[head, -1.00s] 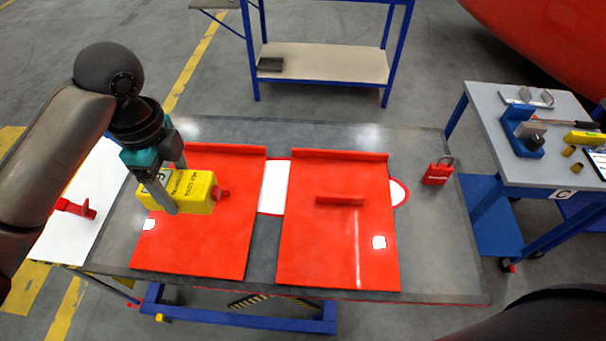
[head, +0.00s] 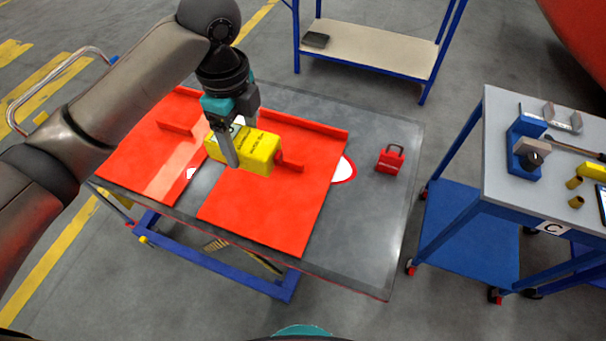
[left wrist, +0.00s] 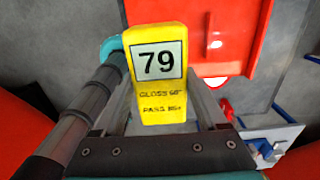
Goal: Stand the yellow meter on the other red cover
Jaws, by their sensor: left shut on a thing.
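The yellow meter (head: 256,150) is in my left gripper (head: 232,148), whose two fingers are shut on its sides. In the head view it overlaps the right red cover (head: 262,208) and hides part of that cover's raised red bar (head: 292,164). I cannot tell how high it is above the cover. The left red cover (head: 130,158) lies flat beside it, partly behind my left arm. In the left wrist view the meter (left wrist: 158,65) shows a "79" display between the fingers, with a red cover (left wrist: 225,35) beyond it. My right gripper is not in view.
The covers lie on a dark table (head: 350,225). A red padlock (head: 389,160) stands near its right edge. A grey bench (head: 505,185) with a blue vise (head: 523,145) is to the right. A blue-framed shelf (head: 375,50) stands behind.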

